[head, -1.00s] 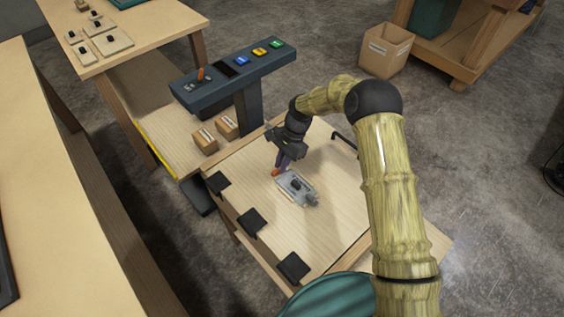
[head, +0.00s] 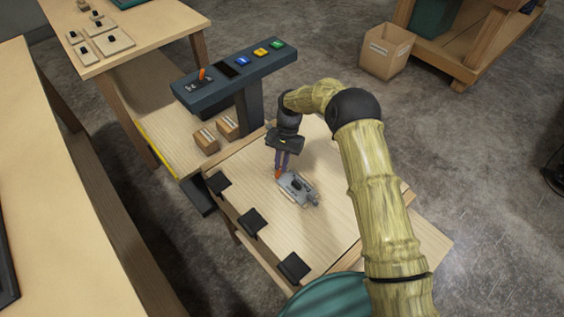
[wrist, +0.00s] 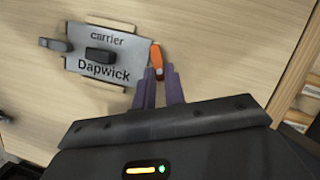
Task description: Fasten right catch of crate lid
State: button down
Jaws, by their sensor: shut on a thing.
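A grey plate (wrist: 100,62) marked "carrier Dapwick", with a black handle (wrist: 106,56), lies on pale wood; it also shows in the head view (head: 303,194). An orange catch (wrist: 156,56) stands at its right edge in the wrist view, nearly in line with that edge. In the head view the orange catch (head: 278,174) is at the plate's far left end. A grey catch (wrist: 55,45) points outward from the opposite end. My gripper (wrist: 159,74) has its purple fingers shut on the orange catch's near end. In the head view my gripper (head: 281,168) points down.
Black pads (head: 250,222) line the left edge of the wooden worktop (head: 325,230). A dark console (head: 235,75) with coloured buttons and an orange lever stands behind. Small cardboard boxes (head: 206,140) sit beside its post. The worktop right of the plate is clear.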

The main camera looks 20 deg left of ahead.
jog(key=n, duration=0.2)
jog(key=n+h, duration=0.1)
jog(key=n, duration=0.1)
jog(key=n+h, duration=0.1)
jog(key=n, duration=0.1)
jog(key=shift+a+t, duration=0.4)
jog(key=n+h, duration=0.1)
jog(key=n, duration=0.2)
jog(key=n+t+h, duration=0.1)
jog(key=n, duration=0.2)
jog(key=shift+s+a+r+n+t, duration=0.1)
jog(key=shift+s+a+n+t, duration=0.1)
jog(key=shift+n+t, duration=0.15)
jog(key=c, duration=1.5)
grip_release()
jog(key=shift+o, duration=0.2)
jog(key=p+v, duration=0.8)
jog(key=v, duration=0.9)
jog(key=shift+a, duration=0.25)
